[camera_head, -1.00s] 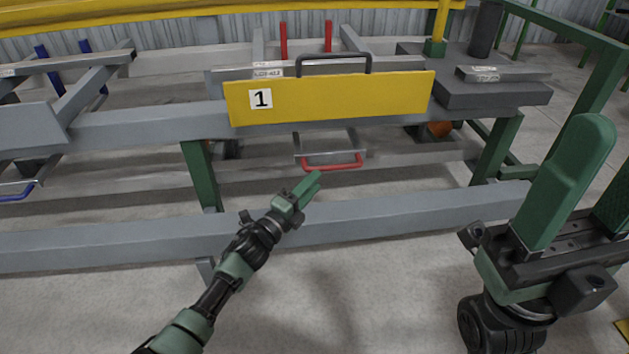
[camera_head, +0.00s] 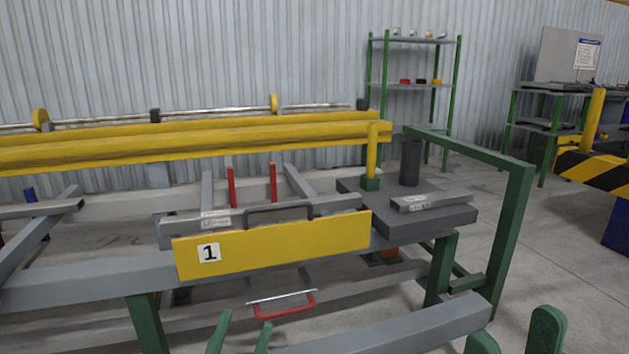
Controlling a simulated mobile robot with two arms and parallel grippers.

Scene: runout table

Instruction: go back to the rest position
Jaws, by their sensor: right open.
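My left gripper (camera_head: 240,338) shows at the bottom edge, left of centre, as two green fingertips with a gap between them. It is open and nothing shows between its fingers. My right gripper (camera_head: 514,337) shows at the bottom right as two green fingers set wide apart, open and empty. Both grippers are in front of the runout table (camera_head: 75,284), low in the picture. The rest of both arms is cut off by the lower edge.
A yellow panel marked 1 (camera_head: 300,245) with a dark handle hangs on the table's front. A red-handled part (camera_head: 285,312) is below it. A green frame (camera_head: 510,235) stands at the right. Shelves (camera_head: 413,85) stand behind. Open floor (camera_head: 570,270) lies to the right.

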